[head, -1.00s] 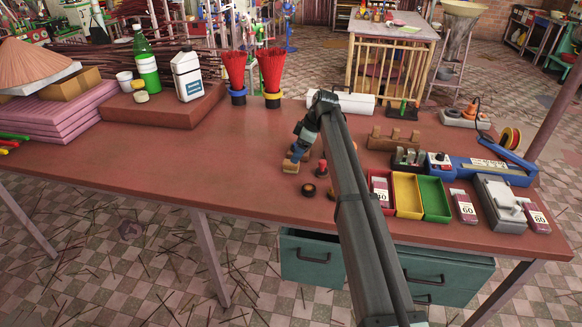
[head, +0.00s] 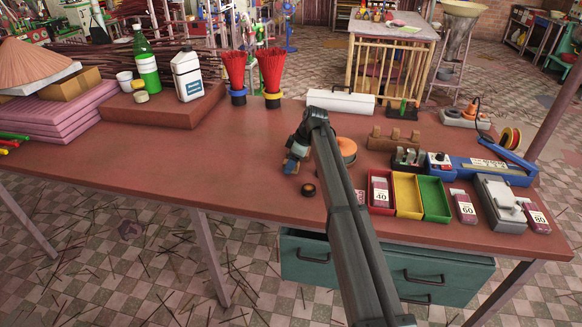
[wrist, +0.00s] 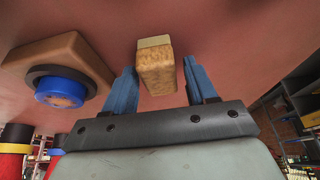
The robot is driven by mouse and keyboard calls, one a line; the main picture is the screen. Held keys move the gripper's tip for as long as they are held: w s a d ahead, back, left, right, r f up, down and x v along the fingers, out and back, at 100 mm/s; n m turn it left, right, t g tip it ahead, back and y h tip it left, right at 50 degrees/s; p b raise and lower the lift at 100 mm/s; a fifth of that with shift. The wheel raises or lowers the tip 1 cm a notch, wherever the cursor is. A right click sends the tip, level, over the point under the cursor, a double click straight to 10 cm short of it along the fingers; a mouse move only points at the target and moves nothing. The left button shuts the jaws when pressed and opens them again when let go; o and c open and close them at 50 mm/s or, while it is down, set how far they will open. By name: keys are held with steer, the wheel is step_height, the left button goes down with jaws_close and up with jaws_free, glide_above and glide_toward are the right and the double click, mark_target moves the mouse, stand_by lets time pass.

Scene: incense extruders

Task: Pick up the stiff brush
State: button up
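The stiff brush appears to be the small wooden block with a pale tan end (wrist: 156,68), lying on the red-brown table top in the wrist view. My gripper (wrist: 163,85) is open, its two blue fingers on either side of the block. A gap shows at the right finger; the left finger is very close to the block or touching it. My wrist hides the rest.
A round black-and-blue part on a brown block (wrist: 62,80) lies left in the wrist view. In the head view, a dark round piece (head: 308,190) lies near my gripper and an orange disc (head: 346,148) lies behind my arm. Red, yellow and green trays (head: 435,200) stand right. The table's left middle is clear.

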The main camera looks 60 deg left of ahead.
steer(key=c, duration=0.9)
steer(key=shift+o, duration=0.2)
steer(key=shift+r, duration=0.15)
step_height(320, 180, up, 10)
steer(key=shift+f, duration=0.15)
